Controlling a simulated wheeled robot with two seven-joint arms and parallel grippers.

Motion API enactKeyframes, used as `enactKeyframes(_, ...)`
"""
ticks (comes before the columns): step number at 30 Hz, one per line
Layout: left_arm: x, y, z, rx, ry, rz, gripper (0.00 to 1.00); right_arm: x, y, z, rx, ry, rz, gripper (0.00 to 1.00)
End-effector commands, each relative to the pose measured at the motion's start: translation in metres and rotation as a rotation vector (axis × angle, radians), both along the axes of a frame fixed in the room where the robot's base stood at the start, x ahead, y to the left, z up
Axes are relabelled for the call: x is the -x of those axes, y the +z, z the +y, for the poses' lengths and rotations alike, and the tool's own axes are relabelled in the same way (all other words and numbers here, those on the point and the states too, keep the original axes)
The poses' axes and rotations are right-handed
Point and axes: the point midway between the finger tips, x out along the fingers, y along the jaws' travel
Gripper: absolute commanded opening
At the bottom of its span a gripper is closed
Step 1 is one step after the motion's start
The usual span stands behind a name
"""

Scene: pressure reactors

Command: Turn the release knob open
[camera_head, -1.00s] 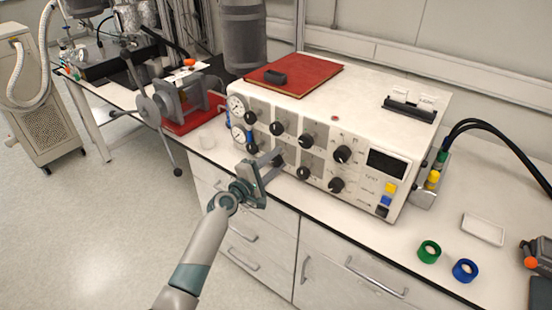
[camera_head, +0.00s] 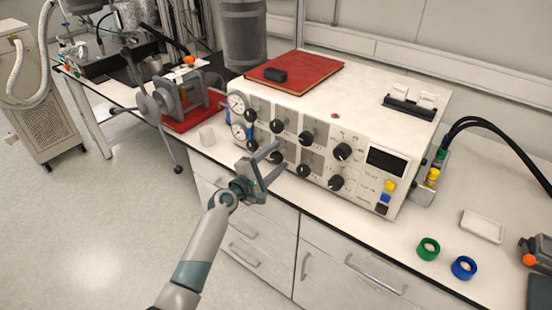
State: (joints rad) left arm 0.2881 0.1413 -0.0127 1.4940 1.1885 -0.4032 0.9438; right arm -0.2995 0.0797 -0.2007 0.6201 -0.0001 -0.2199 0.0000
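A white control unit (camera_head: 385,160) stands on the bench. Its front panel carries several black knobs in two rows, with two gauges at the left end. I cannot read which knob is the release knob. My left gripper (camera_head: 279,156) is in front of the lower row, with its two fingers apart. It is close to a lower black knob (camera_head: 275,157), which shows between the fingertips. I cannot tell whether they touch it. My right gripper is not in view.
A red book (camera_head: 310,72) and a black tray (camera_head: 409,108) lie on top of the unit. A green ring (camera_head: 428,249), a blue ring (camera_head: 464,268) and a white dish (camera_head: 482,226) are on the bench at right. A red-based clamp device (camera_head: 185,108) stands left.

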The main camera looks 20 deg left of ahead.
Motion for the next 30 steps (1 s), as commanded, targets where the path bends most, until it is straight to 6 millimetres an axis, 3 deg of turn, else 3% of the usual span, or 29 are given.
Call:
enactKeyframes(8,0.007,-0.001,0.003,0.000,0.000,0.001,0.53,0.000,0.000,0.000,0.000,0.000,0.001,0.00)
enactKeyframes(14,0.027,-0.001,0.010,-0.002,0.001,0.000,0.53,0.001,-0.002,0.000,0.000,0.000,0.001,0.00)
enactKeyframes(30,0.126,-0.003,0.046,-0.001,0.001,0.001,0.53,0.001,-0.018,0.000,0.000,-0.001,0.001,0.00)
